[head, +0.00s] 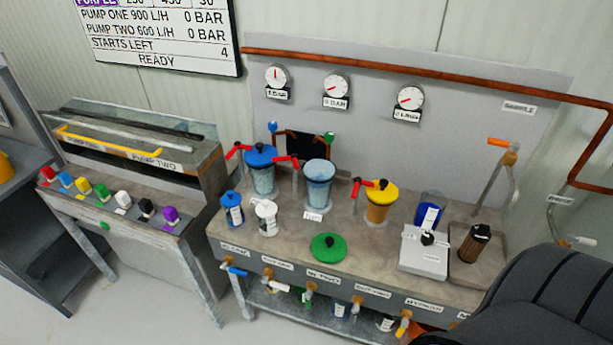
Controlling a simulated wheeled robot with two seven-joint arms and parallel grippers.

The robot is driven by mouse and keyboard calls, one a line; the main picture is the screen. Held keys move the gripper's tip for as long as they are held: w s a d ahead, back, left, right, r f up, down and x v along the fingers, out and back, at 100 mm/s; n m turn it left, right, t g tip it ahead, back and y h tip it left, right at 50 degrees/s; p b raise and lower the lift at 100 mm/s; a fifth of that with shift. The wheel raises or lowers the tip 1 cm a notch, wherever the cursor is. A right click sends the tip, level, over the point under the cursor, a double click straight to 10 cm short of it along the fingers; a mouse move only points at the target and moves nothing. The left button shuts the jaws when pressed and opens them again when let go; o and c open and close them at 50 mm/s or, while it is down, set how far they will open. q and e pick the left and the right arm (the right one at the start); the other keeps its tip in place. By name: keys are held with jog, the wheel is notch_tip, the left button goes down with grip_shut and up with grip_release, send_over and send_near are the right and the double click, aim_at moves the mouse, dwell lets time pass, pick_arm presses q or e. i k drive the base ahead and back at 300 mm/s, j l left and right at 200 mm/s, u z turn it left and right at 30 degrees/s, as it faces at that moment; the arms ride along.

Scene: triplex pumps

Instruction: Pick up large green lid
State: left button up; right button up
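The large green lid (328,247) lies flat on the front middle of the workbench, with a dark knob on top. Nothing touches it. An open, lidless clear vessel (318,184) with pale blue contents stands behind it. A vessel with a blue lid (261,168) and a vessel with a yellow lid (380,201) stand on either side of the open one. A dark part of my arm fills the lower right corner. Neither gripper shows in the view.
A blue bottle (232,209) and a white bottle (266,217) stand left of the lid. A grey box with a black knob (424,250) and a dark canister (474,243) stand right. Red valve handles stick out between the vessels. Taps line the bench front.

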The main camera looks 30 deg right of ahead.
aim_at(327, 247)
jog(key=z, duration=1.15)
jog(key=k+z, duration=0.1)
jog(key=k+l, duration=0.05)
